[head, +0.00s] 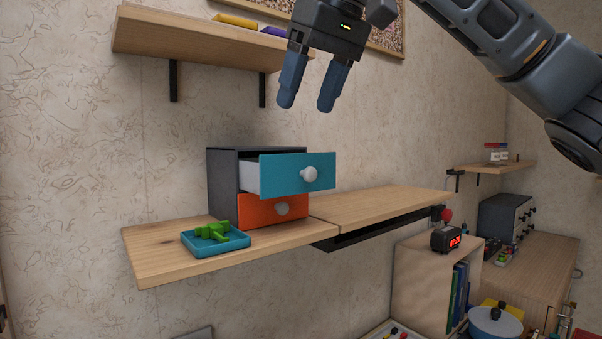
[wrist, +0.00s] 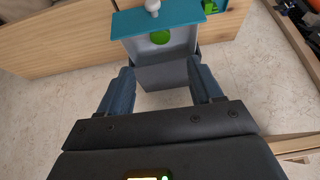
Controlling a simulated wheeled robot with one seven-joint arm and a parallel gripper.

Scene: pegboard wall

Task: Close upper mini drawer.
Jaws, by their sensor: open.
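A small dark drawer cabinet (head: 222,190) stands on a wooden wall shelf. Its upper drawer (head: 297,174) has a teal front with a white knob and is pulled out. Its lower drawer (head: 272,210) has an orange front and is shut. My gripper (head: 307,106) is open and empty, pointing down above the cabinet and apart from it. In the wrist view the upper drawer (wrist: 158,24) lies ahead of the spread fingers (wrist: 158,90), with a green thing (wrist: 160,37) inside it.
A teal tray (head: 215,241) with green pieces sits on the shelf (head: 165,262) left of the cabinet. An upper shelf (head: 195,40) with coloured items is on the wall at upper left. The shelf right of the cabinet (head: 375,204) is bare.

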